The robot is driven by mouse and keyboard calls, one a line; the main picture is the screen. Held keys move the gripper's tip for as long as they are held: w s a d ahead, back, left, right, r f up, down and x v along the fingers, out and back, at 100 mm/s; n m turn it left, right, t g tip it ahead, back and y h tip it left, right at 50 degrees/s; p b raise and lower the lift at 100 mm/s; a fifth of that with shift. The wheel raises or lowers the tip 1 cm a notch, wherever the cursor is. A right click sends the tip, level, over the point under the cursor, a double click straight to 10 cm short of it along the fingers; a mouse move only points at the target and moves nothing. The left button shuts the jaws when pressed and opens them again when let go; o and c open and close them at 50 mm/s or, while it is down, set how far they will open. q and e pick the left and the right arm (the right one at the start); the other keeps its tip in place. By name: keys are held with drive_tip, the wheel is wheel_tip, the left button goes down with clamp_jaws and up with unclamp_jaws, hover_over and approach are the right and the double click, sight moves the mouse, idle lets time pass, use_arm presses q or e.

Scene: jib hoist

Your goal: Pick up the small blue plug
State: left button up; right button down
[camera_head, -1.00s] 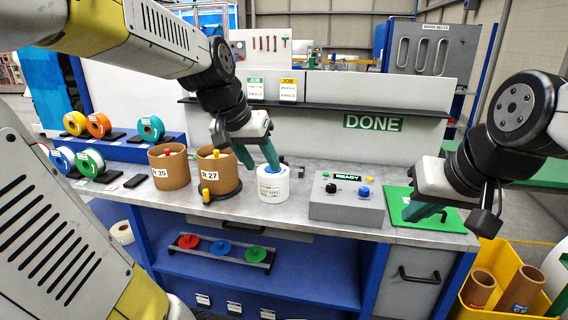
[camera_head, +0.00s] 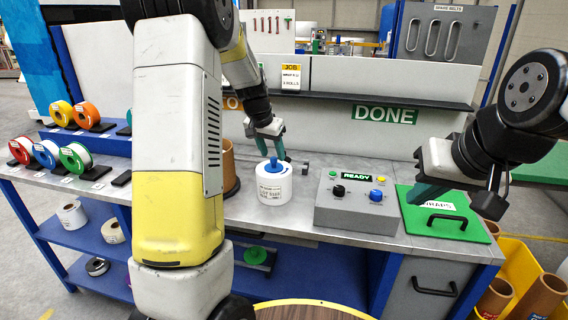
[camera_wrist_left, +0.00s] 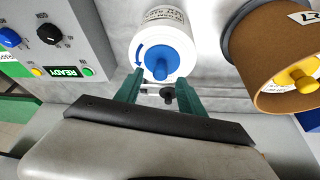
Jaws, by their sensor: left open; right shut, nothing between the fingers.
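The small blue plug (camera_head: 273,167) sits in the top of a white labelled roll (camera_head: 274,188) standing on the grey bench. In the left wrist view the plug (camera_wrist_left: 161,64) shows on the roll's end, just beyond my fingertips. My left gripper (camera_head: 271,152) is open, its green fingers close behind and above the plug. In the left wrist view the open fingers (camera_wrist_left: 161,90) have the plug apart from them, with nothing gripped. My right gripper (camera_head: 424,190) is shut and empty over the green scraps lid.
A grey control box (camera_head: 357,205) with black and blue knobs stands right of the roll. A brown tube (camera_wrist_left: 277,75) with a yellow plug is beside it. The green lid (camera_head: 452,212) has a black handle. My left arm hides part of the bench.

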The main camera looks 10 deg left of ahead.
sight(274, 157)
use_arm(q)
drive_tip(key=shift+x, duration=1.6)
clamp_jaws()
drive_tip(key=shift+r, duration=0.1)
